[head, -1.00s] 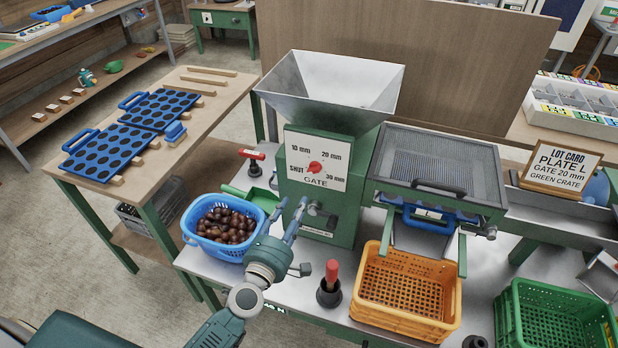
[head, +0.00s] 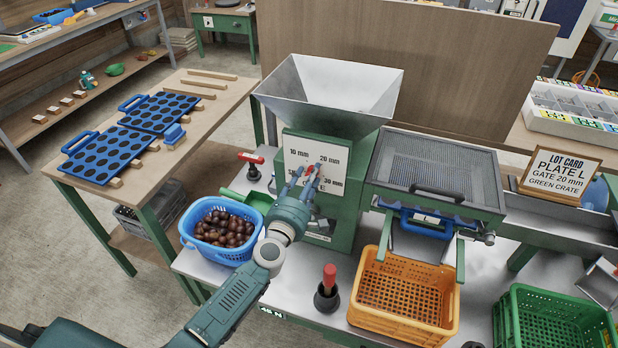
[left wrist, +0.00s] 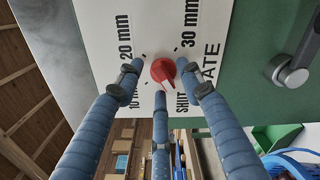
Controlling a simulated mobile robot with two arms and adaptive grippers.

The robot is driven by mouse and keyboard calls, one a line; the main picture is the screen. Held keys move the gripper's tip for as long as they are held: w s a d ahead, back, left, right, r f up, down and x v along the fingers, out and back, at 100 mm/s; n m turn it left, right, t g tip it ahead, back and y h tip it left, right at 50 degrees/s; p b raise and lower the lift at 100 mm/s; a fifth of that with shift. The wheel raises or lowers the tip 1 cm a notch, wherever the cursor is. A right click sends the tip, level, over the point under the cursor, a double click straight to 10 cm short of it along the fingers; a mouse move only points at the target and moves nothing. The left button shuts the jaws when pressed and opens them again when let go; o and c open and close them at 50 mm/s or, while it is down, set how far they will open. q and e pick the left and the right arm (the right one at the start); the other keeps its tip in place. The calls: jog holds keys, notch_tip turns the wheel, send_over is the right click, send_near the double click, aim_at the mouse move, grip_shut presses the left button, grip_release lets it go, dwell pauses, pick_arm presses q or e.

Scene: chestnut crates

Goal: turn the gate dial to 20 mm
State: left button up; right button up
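The red gate dial (head: 314,169) sits on the white gate plate (head: 335,168) of the green hopper machine. The plate reads 10 mm, 20 mm, 30 mm and SHUT. My left gripper (head: 303,180) is at the plate, and in the head view it partly hides the dial. Its three fingers (left wrist: 158,78) are spread around the dial, with gaps showing; I see no firm contact. My right gripper is out of view.
A metal hopper (head: 330,90) tops the machine. A blue basket of chestnuts (head: 205,250) stands just left of my left arm. An orange crate (head: 400,325) and a green crate (head: 555,340) stand at the front.

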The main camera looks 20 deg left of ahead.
pick_arm(q)
grip_shut()
